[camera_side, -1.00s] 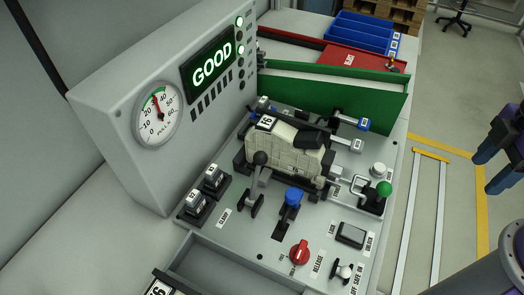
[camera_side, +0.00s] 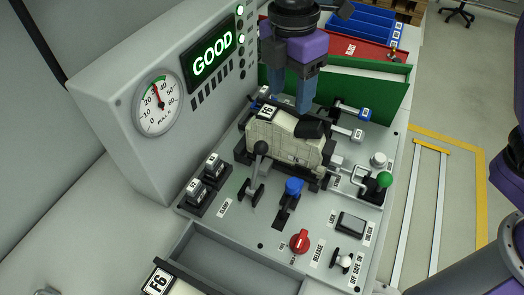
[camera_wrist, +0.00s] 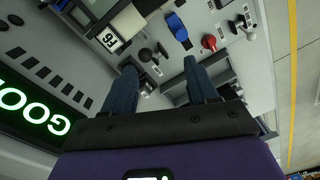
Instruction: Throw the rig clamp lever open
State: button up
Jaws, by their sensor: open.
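The clamp lever (camera_side: 255,172) is a dark lever with a black ball knob, standing roughly upright beside the CLAMP label (camera_side: 223,210). It is left of the blue-topped handle and in front of the pale part (camera_side: 275,141) tagged F6, which sits in the rig. My gripper (camera_side: 290,103) is open and empty, its blue fingers pointing down above or behind the part, apart from the lever. In the wrist view, a dark ball-knobbed lever (camera_wrist: 145,56) lies near the left fingertip of my gripper (camera_wrist: 160,65); contact cannot be told.
A blue-topped handle (camera_side: 292,188), a red knob (camera_side: 299,241) and a green-knobbed lever (camera_side: 384,180) are on the panel. A green wall (camera_side: 350,90) stands behind the rig. The grey cabinet with the gauge (camera_side: 158,106) and lit GOOD display (camera_side: 212,52) borders the left.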

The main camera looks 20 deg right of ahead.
jog(key=n, duration=0.2)
send_over(261, 146)
jog(key=w, duration=0.1)
jog(key=f, duration=1.8)
jog(key=shift+s+d, duration=0.2)
jog(key=shift+d, duration=0.05)
jog(key=shift+r, duration=0.1)
grip_shut()
